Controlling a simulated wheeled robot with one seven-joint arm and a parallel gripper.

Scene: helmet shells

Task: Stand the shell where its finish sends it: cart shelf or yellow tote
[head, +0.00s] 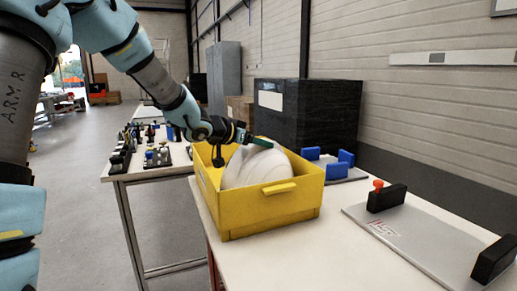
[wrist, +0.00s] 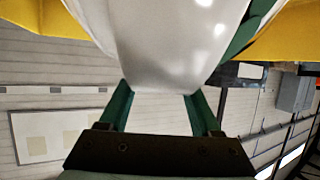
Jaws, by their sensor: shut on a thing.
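The white, glossy helmet shell (head: 258,167) is inside the yellow tote (head: 268,219) in the head view, its top rising above the rim. My gripper (head: 250,141) reaches in from the left and is shut on the shell's upper edge. In the wrist view the shell (wrist: 160,45) fills the top middle between the two green fingers (wrist: 158,106). Yellow tote walls (wrist: 290,35) show at both sides there. The shell's lower part is hidden by the tote wall, so I cannot tell whether it touches the bottom.
The tote stands on a white table (head: 335,250). A grey plate (head: 425,235) with black blocks and an orange knob lies at right. A blue fixture (head: 330,162) and a large black box (head: 310,115) are behind. Another table (head: 150,165) with small parts is at left.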

